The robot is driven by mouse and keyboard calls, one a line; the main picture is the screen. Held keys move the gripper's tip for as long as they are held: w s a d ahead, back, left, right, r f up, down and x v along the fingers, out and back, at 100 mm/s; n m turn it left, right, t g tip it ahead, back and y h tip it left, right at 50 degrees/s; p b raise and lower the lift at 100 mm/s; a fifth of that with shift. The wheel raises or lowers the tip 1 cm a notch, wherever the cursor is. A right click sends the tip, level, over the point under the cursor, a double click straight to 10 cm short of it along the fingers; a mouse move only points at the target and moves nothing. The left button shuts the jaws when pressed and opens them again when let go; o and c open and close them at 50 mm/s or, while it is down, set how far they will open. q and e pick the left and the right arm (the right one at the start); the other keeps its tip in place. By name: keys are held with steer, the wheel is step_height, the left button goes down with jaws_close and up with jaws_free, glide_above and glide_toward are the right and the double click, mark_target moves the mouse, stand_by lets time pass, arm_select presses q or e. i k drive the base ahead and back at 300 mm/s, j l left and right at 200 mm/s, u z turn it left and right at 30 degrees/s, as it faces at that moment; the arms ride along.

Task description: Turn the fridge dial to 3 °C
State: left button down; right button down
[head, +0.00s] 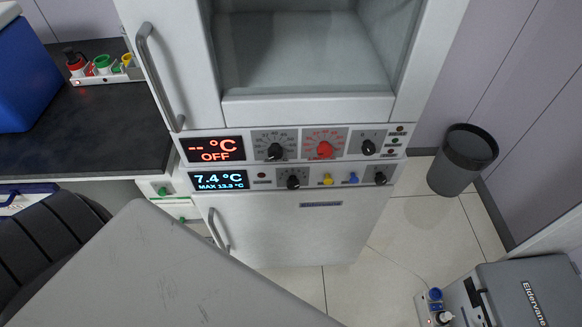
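The white cabinet's lower unit (285,225) has a dark display (218,180) with blue text, 7.4 °C above a smaller MAX line that seems to read 13.3 °C. On its control strip are a black dial (293,181) right of the display and another black knob (380,178) at the right end. The scale marks around the black dial are too small to read, so its setting cannot be told. Neither gripper is in view. A large grey arm part of mine covers the lower left, in front of the cabinet's lower left side.
The upper unit's strip has an orange display (215,150) reading OFF, black knobs and a red knob (325,149). Yellow (328,179) and blue (353,178) knobs sit between the lower black ones. A bin (455,165) stands right; a grey case (520,295) is lower right.

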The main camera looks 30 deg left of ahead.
mark_target(292, 183)
steer(key=u, duration=0.9)
